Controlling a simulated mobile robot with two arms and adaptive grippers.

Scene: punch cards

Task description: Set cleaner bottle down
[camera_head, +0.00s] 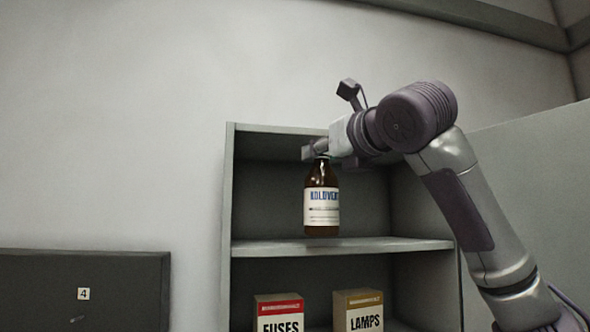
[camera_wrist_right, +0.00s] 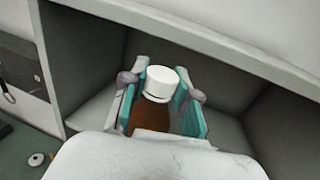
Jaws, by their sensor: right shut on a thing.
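The cleaner bottle (camera_head: 321,200) is brown with a white label reading "KOLDVENT" or similar. It hangs upright in front of the upper compartment of a grey shelf unit, its base a little above the middle shelf board (camera_head: 340,246) in the picture. My right gripper (camera_head: 318,152) is shut on the bottle's top from above and behind. In the right wrist view the bottle (camera_wrist_right: 150,119) with its white cap (camera_wrist_right: 160,84) sits between the two teal finger pads. Whether the base touches the board is hard to tell. My left gripper is not in view.
A red-topped FUSES box (camera_head: 279,313) and a tan-topped LAMPS box (camera_head: 358,311) stand in the lower compartment. The upper compartment looks otherwise empty. The shelf's top panel and left side panel (camera_head: 229,210) bound it. A dark panel marked 4 (camera_head: 120,290) stands at left.

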